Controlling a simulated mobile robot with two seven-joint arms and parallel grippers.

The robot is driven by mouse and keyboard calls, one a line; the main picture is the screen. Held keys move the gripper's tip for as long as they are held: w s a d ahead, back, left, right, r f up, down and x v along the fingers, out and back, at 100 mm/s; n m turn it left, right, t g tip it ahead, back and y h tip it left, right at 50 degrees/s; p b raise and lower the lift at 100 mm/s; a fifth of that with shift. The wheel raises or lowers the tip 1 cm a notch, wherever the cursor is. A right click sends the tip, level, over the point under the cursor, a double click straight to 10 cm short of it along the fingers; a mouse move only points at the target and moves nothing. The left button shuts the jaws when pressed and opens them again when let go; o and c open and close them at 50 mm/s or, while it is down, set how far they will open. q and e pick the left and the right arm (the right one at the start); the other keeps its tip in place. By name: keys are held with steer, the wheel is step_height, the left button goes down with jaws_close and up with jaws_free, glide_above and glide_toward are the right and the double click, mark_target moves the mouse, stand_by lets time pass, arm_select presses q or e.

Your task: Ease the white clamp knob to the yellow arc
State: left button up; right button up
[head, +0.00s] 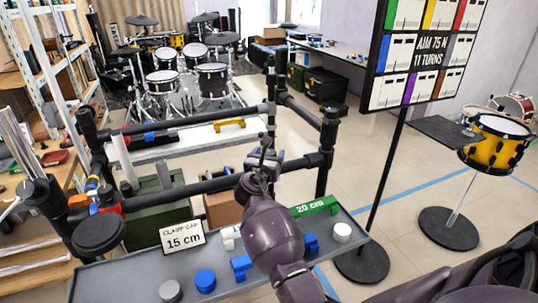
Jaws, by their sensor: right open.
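A white round knob (342,232) stands at the right end of the grey tray (130,284). A white winged piece (230,237) lies farther left on it, partly behind my arm. I cannot tell which is the clamp knob. A yellow handle-like piece (230,125) lies on a white shelf beyond the black rack; no other yellow arc shows clearly. My right gripper (264,150) is open, above the tray's far side and in front of the rack's bar. It is apart from both white pieces. What lies between its fingers is too small to tell. My left gripper is out of view.
A black tube rack (200,187) stands behind the tray. The tray also bears blue pieces (205,280), a grey knob (170,291), a green "20 cm" block (315,207) and a "15 cm" sign (183,238). A board (430,50) reads "AIM 75 N 11 TURNS".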

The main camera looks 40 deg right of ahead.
steer(key=shift+w+d, duration=0.4)
steer(key=shift+d, duration=0.1)
steer(key=shift+c, duration=0.4)
